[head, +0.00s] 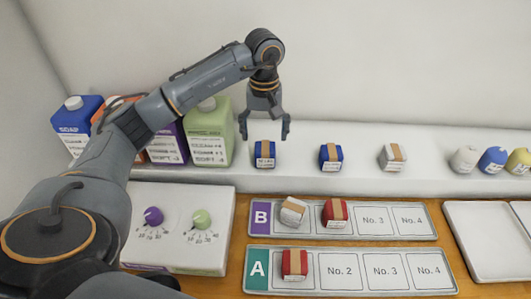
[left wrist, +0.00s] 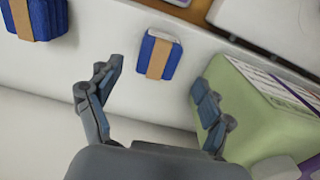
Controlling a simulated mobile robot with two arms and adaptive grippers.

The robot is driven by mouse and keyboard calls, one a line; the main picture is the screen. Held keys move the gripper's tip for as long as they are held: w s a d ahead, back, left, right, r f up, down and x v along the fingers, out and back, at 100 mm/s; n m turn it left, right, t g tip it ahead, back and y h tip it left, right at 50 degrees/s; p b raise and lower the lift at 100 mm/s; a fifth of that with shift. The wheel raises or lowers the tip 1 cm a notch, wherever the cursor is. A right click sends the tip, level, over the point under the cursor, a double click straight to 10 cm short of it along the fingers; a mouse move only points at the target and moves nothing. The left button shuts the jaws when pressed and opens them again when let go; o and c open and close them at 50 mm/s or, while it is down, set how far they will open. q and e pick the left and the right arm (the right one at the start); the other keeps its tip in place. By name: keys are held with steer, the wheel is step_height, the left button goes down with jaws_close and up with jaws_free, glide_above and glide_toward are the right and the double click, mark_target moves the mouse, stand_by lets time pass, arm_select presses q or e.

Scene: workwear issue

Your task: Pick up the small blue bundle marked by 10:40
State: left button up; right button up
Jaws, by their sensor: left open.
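Two blue bundles with tan bands stand on the white ledge. The left one (head: 264,161) looks a little smaller than the right one (head: 331,163). Their white front labels are too small to read, so I cannot tell the marked times. My left gripper (head: 264,133) is open and empty, pointing down just above the left bundle. In the left wrist view the smaller bundle (left wrist: 170,58) appears between and beyond the spread fingers (left wrist: 158,75). The larger bundle (left wrist: 47,20) is at the upper left corner there. My right gripper is not in view.
A green jug (head: 208,130) stands close left of the smaller bundle, with other containers beyond. A white bundle (head: 392,158) and several round items (head: 493,160) are to the right. Trays B (head: 350,235) and A (head: 345,290) hold red and white bundles in front.

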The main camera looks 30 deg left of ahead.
mark_target(265, 147)
arm_select(q)
steer(key=shift+f, duration=0.8)
step_height(265, 147, down, 5)
steer(key=p, duration=0.2)
steer(key=shift+w+d+r+p, duration=0.1)
steer(key=shift+p, duration=0.3)
steer(key=shift+f, duration=0.3)
steer(key=c, duration=1.3)
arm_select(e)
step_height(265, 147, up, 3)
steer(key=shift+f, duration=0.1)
